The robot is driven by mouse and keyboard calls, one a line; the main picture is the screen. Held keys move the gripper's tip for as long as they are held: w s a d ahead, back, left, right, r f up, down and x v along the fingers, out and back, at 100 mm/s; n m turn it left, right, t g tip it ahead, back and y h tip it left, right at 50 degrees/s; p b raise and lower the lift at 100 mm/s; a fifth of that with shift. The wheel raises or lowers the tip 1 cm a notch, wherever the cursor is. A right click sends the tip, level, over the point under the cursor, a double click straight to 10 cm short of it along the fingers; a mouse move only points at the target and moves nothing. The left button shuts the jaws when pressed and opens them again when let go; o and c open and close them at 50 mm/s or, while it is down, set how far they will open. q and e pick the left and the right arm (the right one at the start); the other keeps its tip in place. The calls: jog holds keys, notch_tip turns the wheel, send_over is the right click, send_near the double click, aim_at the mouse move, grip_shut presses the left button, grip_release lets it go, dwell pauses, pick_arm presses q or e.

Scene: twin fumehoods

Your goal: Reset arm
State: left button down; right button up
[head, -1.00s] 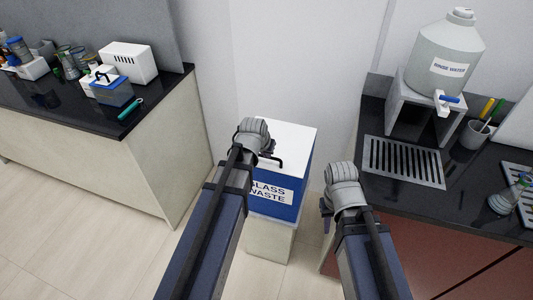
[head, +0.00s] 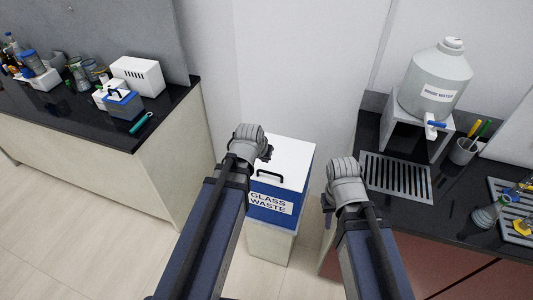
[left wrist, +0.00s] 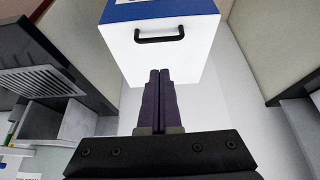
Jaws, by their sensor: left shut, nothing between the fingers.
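My left arm reaches up the middle of the head view, and its gripper (head: 266,152) is mostly hidden behind the wrist. In the left wrist view the two dark fingers (left wrist: 159,75) are shut together with nothing between them. They point toward the white lid of the glass waste box (left wrist: 190,45), below its black handle (left wrist: 160,35) in that picture. In the head view the blue and white glass waste box (head: 291,151) stands beyond my left wrist. My right gripper (head: 327,203) is largely hidden by its wrist, at the front left of the right counter.
The left counter (head: 100,120) holds a white box (head: 137,76), a blue box (head: 123,105) and glassware. The right counter (head: 400,208) holds a rinse water jug (head: 436,84) on a stand, a drain grate (head: 397,178), a pen cup (head: 464,151) and a flask (head: 487,214). Floor is clear at left.

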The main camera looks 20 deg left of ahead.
pick_arm(q)
jog(key=shift+s+r, duration=0.15)
jog(key=shift+r, duration=0.1)
jog(key=s+d+f+m+g+b, duration=0.1)
jog(key=s+d+f+g+b, duration=0.1)
jog(key=s+d, duration=0.4)
jog(key=s+d+f+m+g+y+b, duration=0.1)
jog(key=s+d+f+m+g+b, duration=0.1)
jog(key=s+d+f, duration=0.4)
jog(key=s+d+g+b, duration=0.1)
jog(key=s+g, duration=0.1)
jog(key=s, duration=0.1)
jog(key=shift+d+y+b, duration=0.3)
jog(key=shift+d, duration=0.1)
